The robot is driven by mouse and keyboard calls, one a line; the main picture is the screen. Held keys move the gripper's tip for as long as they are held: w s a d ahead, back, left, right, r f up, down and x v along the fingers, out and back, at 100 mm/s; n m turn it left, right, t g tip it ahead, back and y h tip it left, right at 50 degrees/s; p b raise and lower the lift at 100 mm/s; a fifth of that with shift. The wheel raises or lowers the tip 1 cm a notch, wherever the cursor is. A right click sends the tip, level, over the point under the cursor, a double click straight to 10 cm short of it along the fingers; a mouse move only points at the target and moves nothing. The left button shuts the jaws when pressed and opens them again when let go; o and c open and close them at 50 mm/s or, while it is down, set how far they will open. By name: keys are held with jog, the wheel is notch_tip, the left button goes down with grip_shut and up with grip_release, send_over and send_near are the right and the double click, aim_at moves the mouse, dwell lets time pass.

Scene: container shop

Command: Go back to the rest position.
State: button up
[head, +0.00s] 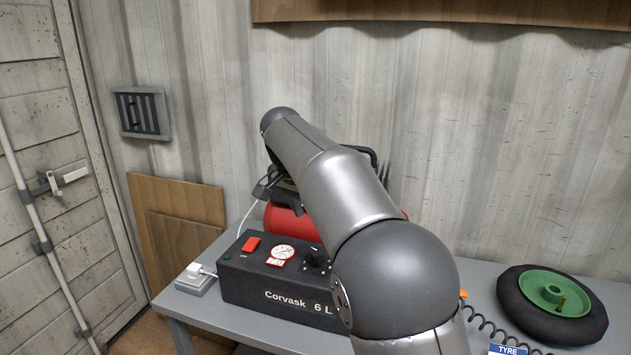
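My arm rises from the bottom middle of the head view and reaches up and to the left over the bench, in front of the compressor. Behind the arm, a red compressor tank (290,222) shows in part. In front of it stands a black control box (272,284) marked "Corvask 6 L", with a red switch (251,244) and a white gauge (283,252).
The grey bench (240,326) carries a wheel with a black tyre and green hub (552,292) at right. A coiled black hose (492,327) and a blue "TYRE" label (508,350) lie near it. A white plug (194,271) sits in a socket block at left. A corrugated wall closes the back.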

jog(key=s+d+f+n+g+y, duration=0.1)
jog(key=s+d+f+n, duration=0.1)
jog(key=s+d, duration=0.55)
jog(key=s+d+f+n, duration=0.1)
jog(key=s+d+f, duration=0.3)
jog(key=s, duration=0.5)
jog(key=s+d+f+n+g+y, duration=0.1)
jog(key=s+d+f, duration=0.3)
jog(key=s, duration=0.5)
jog(key=s+d+f+n, duration=0.3)
jog(key=s+d+f, duration=0.1)
jog(key=s+f, duration=0.3)
jog(key=shift+s+f+g+y, duration=0.25)
jog(key=shift+s+g+y, duration=0.15)
jog(key=shift+s, duration=0.65)
jog(key=shift+d, duration=0.1)
